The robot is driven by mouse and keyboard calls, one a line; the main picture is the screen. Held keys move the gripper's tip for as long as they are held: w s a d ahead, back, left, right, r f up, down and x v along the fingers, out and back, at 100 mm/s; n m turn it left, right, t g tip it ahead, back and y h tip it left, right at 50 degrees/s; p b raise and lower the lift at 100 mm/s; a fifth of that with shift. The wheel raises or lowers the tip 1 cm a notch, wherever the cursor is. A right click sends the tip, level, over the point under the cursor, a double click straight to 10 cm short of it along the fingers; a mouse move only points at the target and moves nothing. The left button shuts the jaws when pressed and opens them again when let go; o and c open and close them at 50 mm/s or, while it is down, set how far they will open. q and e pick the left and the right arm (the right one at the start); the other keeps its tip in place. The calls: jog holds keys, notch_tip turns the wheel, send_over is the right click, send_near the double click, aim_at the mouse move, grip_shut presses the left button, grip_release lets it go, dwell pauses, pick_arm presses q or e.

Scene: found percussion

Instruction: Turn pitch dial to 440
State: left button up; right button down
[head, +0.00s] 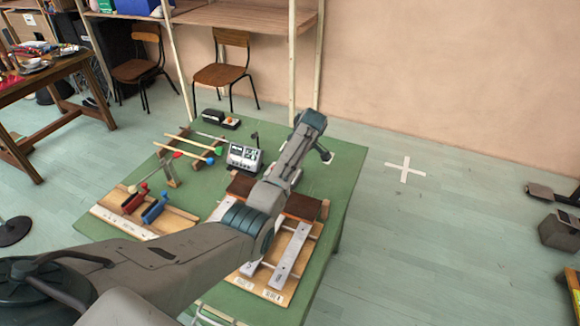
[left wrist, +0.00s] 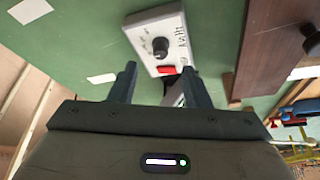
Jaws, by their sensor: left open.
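In the left wrist view a small white box (left wrist: 148,23) carries a round black dial (left wrist: 160,47), a red patch (left wrist: 166,70) and dark lettering too small to read. My left gripper (left wrist: 160,69) is open, with its two dark fingers apart and the box's near end showing between and beyond the tips. The dial lies past the tips, and no contact with it shows. In the head view my left gripper (head: 325,155) hangs over the right part of the green table (head: 340,185), and my forearm hides most of what is under it. My right gripper is not in view.
A grey device with a dark panel (head: 243,157) stands left of my forearm. Mallets (head: 190,148), red and blue clamps (head: 135,199) and wooden boards with metal bars (head: 291,250) lie around it. A brown wooden block (left wrist: 275,45) is right of the box. The table's right edge is clear.

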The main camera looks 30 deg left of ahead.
pick_arm(q)
jog(key=v, duration=0.5)
jog(key=shift+r+b, duration=0.1)
jog(key=shift+b, duration=0.25)
